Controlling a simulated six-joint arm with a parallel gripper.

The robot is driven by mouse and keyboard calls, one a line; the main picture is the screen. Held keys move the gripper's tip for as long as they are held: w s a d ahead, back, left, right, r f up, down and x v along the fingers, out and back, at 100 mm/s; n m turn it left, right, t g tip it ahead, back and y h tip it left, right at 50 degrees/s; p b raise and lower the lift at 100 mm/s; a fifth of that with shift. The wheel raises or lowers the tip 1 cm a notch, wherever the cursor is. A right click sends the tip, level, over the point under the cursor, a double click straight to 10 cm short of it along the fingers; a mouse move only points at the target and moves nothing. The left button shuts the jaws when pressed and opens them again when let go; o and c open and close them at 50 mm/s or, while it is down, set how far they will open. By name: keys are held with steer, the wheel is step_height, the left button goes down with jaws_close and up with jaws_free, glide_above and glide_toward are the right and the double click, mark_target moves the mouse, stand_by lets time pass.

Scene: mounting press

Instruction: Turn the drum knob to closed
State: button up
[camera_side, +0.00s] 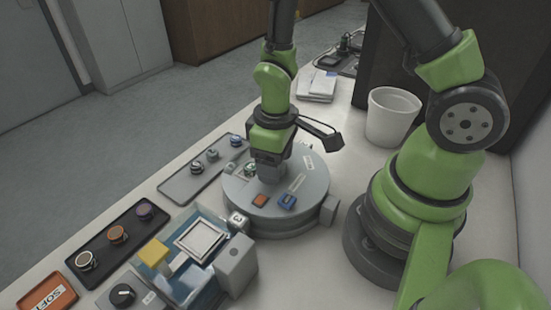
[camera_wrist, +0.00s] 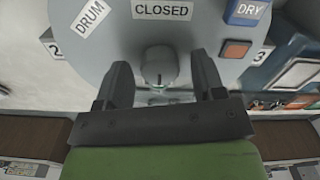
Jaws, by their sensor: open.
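The drum knob (camera_wrist: 158,66) is a small grey knob on top of the round grey drum (camera_wrist: 195,30). In the wrist view it stands between the two fingers of my gripper (camera_wrist: 163,74), with a gap showing on each side. The CLOSED label (camera_wrist: 161,10) is beyond the knob, and the DRUM label (camera_wrist: 90,18) is to its left. In the side view my gripper (camera_side: 270,170) points down over the top of the drum (camera_side: 265,212) and hides the knob. My gripper is open. Which way the knob points is hard to tell.
On the drum are a blue DRY button (camera_wrist: 247,11) and an orange button (camera_wrist: 236,49). Trays with coloured pucks, such as the black tray (camera_side: 103,252), lie to the left. A blue fixture (camera_side: 180,265) stands in front. A white bin (camera_side: 390,118) is behind right.

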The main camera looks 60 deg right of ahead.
steer(key=shift+c, duration=0.4)
jaws_close()
